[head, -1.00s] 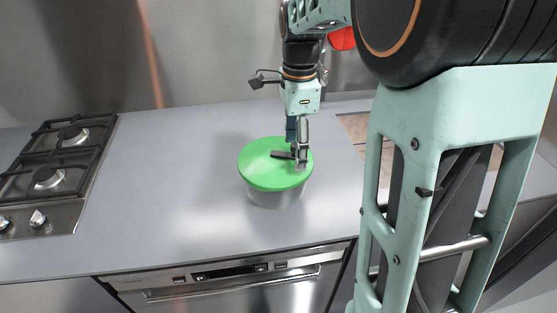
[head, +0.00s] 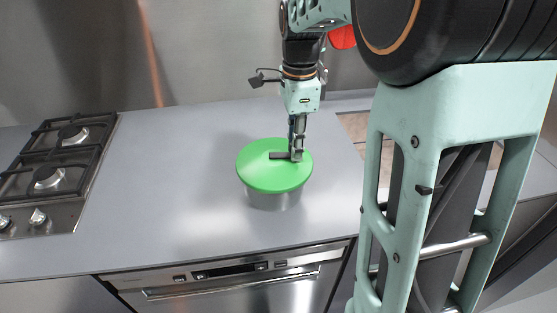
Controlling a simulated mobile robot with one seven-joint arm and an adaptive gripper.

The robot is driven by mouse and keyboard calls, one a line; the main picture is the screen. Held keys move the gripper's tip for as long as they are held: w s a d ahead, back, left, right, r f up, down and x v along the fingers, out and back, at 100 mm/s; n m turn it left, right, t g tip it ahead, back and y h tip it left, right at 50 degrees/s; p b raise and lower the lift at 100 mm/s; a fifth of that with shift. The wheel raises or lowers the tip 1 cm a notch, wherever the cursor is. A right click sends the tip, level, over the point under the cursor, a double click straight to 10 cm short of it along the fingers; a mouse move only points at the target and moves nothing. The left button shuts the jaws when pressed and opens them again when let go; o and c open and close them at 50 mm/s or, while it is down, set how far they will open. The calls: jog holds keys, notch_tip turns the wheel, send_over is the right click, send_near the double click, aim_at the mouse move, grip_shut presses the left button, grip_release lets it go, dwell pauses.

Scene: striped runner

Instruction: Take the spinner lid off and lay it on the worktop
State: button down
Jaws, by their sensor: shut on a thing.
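The spinner lid is a round green disc (head: 258,175) with a dark bar-like handle (head: 280,156) on top. It is over a silvery spinner bowl (head: 272,200) on the grey worktop. The lid looks level, and I see no clear gap between it and the bowl. My gripper (head: 296,156) points down from above, right of the lid's centre, and is shut on the lid's handle. The fingers hide the handle's right end.
A gas hob (head: 60,165) is at the left end of the worktop (head: 155,190). Between hob and bowl the worktop is clear. A dishwasher front (head: 235,287) lies below the front edge. My arm covers the right side.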

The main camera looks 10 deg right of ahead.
jog(key=shift+r+p, duration=2.2)
jog(key=shift+r, duration=0.35)
